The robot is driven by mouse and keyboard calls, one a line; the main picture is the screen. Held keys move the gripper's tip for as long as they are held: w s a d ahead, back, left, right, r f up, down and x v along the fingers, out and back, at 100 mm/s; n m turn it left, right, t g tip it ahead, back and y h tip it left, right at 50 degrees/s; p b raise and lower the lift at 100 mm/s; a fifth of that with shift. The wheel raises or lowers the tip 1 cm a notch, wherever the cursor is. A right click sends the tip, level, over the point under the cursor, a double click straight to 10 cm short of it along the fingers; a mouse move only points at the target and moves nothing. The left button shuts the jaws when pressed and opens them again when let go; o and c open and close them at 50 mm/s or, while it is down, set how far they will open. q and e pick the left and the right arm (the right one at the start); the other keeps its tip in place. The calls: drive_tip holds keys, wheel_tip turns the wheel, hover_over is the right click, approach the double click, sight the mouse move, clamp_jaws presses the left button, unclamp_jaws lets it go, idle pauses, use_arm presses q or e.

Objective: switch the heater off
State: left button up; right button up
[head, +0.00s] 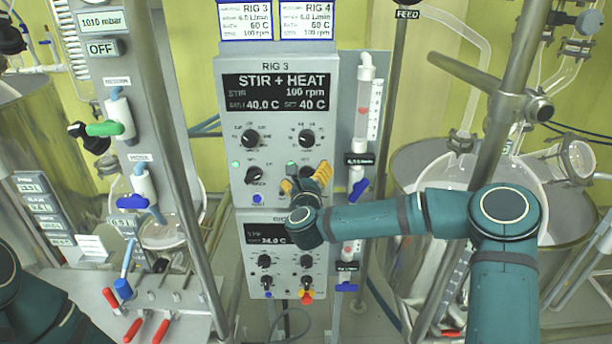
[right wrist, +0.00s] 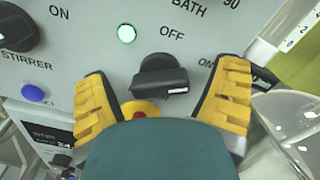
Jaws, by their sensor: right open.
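The RIG 3 controller panel (head: 276,120) stands in the middle of the head view. Its display (head: 276,92) reads STIR + HEAT, 100 rpm, bath 40.0 C, set 40 C. In the right wrist view, the black heater knob (right wrist: 162,76) sits below the OFF label, its white mark toward the right, on the ON side. A green lamp (right wrist: 127,34) glows beside it. My right gripper (head: 305,178) is open at the panel. Its yellow fingers (right wrist: 163,74) straddle the knob with visible gaps on both sides. My left gripper is out of view.
The stirrer knob (right wrist: 16,27) and a blue button (right wrist: 33,93) lie left of the heater knob. A red and yellow button (right wrist: 138,110) is partly hidden below it. A flow meter tube (head: 361,120) stands close on the right. A second controller (head: 262,252) sits below.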

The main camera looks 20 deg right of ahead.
drive_tip(key=shift+w, duration=0.1)
drive_tip(key=c, duration=1.2)
drive_tip(key=n+b, duration=0.3)
drive_tip(key=n, duration=0.1)
drive_tip(key=shift+a+f, duration=0.1)
drive_tip(key=n+b, duration=0.2)
drive_tip(key=n, duration=0.2)
drive_tip(key=shift+n+b, duration=0.3)
drive_tip(key=shift+n, duration=0.1)
drive_tip(key=shift+f+n+b, duration=0.1)
drive_tip(key=shift+n+b, duration=0.65)
drive_tip(key=shift+n, duration=0.75)
